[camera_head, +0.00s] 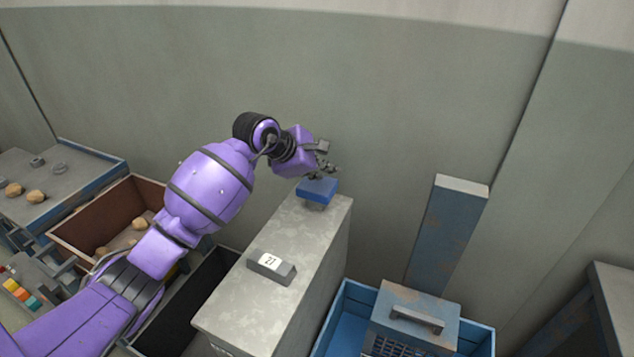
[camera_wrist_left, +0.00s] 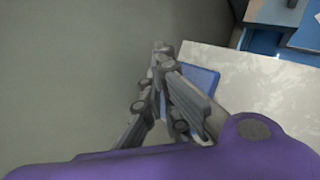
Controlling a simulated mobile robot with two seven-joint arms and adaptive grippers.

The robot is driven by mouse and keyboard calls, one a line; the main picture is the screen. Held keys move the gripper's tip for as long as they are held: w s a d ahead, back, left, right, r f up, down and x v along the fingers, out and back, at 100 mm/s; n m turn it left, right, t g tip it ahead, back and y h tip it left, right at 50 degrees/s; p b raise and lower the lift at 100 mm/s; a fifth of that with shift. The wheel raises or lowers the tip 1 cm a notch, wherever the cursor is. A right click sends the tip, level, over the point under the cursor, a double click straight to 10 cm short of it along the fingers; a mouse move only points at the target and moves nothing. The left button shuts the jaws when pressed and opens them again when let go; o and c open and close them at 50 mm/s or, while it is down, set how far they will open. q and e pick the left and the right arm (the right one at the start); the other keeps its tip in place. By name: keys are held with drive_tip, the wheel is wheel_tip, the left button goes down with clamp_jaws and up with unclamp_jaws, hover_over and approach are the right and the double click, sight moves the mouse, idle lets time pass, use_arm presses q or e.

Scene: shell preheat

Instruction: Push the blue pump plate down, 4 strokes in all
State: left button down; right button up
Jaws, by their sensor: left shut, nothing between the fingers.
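The blue pump plate (camera_head: 317,190) sits on the far end of a grey box-shaped stand (camera_head: 310,232). My left gripper (camera_head: 325,171) is shut and empty, with its fingers just above the plate; I cannot tell whether they touch it. In the left wrist view the fingers (camera_wrist_left: 165,52) are together and cover part of the blue plate (camera_wrist_left: 205,82). My right gripper is in neither view.
A small block with a white number label (camera_head: 271,262) sits on the stand's near part. A blue crate (camera_head: 350,310) holding a handled box (camera_head: 414,318) stands right. A brown bin (camera_head: 85,215) with lumps stands left. The wall is behind.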

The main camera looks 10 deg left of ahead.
sight(324, 186)
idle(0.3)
use_arm(q)
wheel_tip(324, 186, up, 4)
drive_tip(key=shift+r+p, duration=0.1)
drive_tip(key=shift+p, duration=0.6)
drive_tip(key=shift+r, duration=0.4)
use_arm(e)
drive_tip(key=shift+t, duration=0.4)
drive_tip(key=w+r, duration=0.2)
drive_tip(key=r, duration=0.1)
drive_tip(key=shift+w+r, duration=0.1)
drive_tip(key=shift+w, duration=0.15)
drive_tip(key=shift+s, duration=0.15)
